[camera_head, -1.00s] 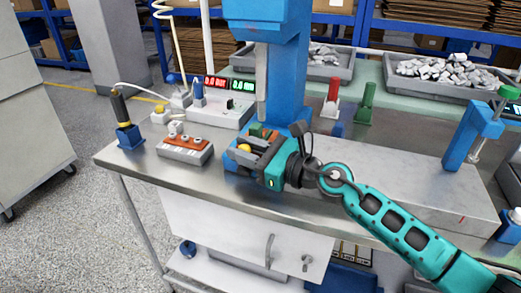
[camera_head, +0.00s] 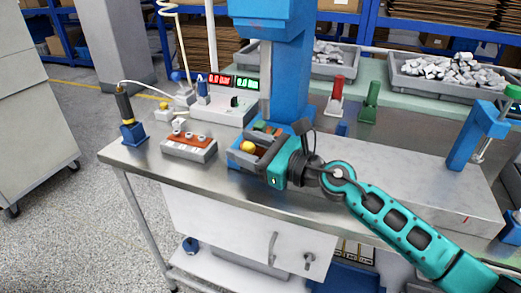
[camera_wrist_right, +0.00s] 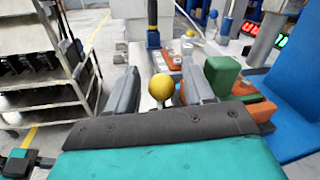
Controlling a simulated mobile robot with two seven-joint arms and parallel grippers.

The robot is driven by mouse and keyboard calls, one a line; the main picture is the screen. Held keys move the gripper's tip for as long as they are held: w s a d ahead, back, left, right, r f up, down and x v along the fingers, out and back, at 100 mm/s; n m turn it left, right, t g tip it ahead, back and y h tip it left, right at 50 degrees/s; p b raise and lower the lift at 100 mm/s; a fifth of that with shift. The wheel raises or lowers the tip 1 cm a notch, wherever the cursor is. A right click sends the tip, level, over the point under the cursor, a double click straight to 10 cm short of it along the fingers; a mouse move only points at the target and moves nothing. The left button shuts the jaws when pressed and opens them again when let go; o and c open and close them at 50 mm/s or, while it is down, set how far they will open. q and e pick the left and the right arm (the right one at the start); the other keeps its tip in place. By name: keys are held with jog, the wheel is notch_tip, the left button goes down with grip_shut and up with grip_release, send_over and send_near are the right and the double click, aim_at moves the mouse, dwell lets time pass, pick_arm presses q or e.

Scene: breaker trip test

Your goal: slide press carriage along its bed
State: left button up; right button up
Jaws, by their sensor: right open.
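The press carriage (camera_head: 237,162) is a low blue piece at the foot of the blue press, with a yellow ball knob (camera_head: 247,146) at its left side. Green and orange parts sit beside the knob, behind my right gripper. My right gripper (camera_head: 260,150) is open over the carriage. In the right wrist view, the yellow knob (camera_wrist_right: 162,87) stands between the two grey fingers (camera_wrist_right: 160,80), with visible gaps on both sides. My left gripper is not in view.
The blue press column (camera_head: 285,80) rises just behind my right gripper. A grey box with orange-topped terminals (camera_head: 189,147) and a meter box with lit displays (camera_head: 222,105) stand to the left. A blue clamp stand (camera_head: 468,140) is at the right. The bench front edge is clear.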

pick_arm(q)
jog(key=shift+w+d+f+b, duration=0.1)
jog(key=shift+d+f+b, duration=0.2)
jog(key=shift+b, duration=0.4)
pick_arm(e)
jog(key=v, duration=1.2)
jog(key=shift+s+d, duration=0.15)
jog(key=shift+d, duration=0.1)
